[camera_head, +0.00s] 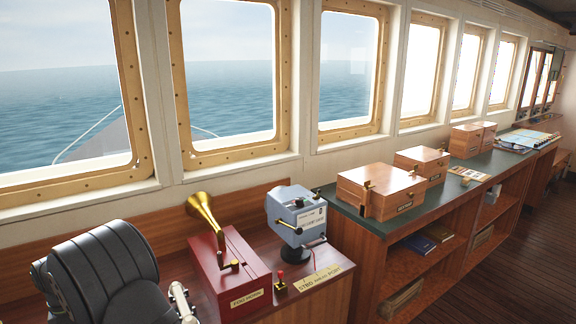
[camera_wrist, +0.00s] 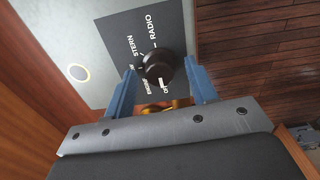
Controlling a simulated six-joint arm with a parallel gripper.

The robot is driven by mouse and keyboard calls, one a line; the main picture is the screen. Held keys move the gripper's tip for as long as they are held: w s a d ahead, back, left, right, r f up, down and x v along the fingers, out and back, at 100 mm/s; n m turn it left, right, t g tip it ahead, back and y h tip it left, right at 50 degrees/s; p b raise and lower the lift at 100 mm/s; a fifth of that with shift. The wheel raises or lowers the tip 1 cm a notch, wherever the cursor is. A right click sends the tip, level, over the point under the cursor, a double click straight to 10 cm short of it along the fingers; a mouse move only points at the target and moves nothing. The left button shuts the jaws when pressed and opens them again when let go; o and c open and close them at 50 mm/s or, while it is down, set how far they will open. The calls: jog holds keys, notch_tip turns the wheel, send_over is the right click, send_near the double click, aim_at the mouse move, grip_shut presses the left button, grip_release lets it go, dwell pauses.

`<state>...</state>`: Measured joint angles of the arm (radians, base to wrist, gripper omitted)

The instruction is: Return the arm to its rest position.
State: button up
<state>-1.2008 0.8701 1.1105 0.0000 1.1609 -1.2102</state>
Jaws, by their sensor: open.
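In the wrist view my gripper (camera_wrist: 162,76) shows its two blue fingers spread apart. A round black knob (camera_wrist: 158,62) on a dark label panel (camera_wrist: 118,38) shows between and beyond the fingertips. There is a visible gap on each side of the knob, and the fingers hold nothing. The panel's labels include STERN, RADIO and OFF. Part of the lettering beside the left finger is hidden. I cannot make out my gripper in the head view.
A red fog horn box (camera_head: 225,270) with a brass horn (camera_head: 206,215) and a grey-blue device (camera_head: 297,214) stand on the console. Wooden boxes (camera_head: 380,190) sit on the green counter. Open floor (camera_head: 500,265) lies right.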

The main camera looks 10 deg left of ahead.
jog(key=m, duration=0.4)
jog(key=shift+m, duration=0.3)
jog(key=m, duration=0.4)
jog(key=n, duration=0.3)
jog(key=shift+n, duration=0.3)
jog(key=n, duration=0.9)
jog(key=shift+n, duration=1.2)
jog(key=shift+r+n, duration=0.15)
jog(key=shift+n, duration=0.25)
notch_tip(320, 180, up, 16)
jog(key=r, duration=0.1)
notch_tip(320, 180, down, 7)
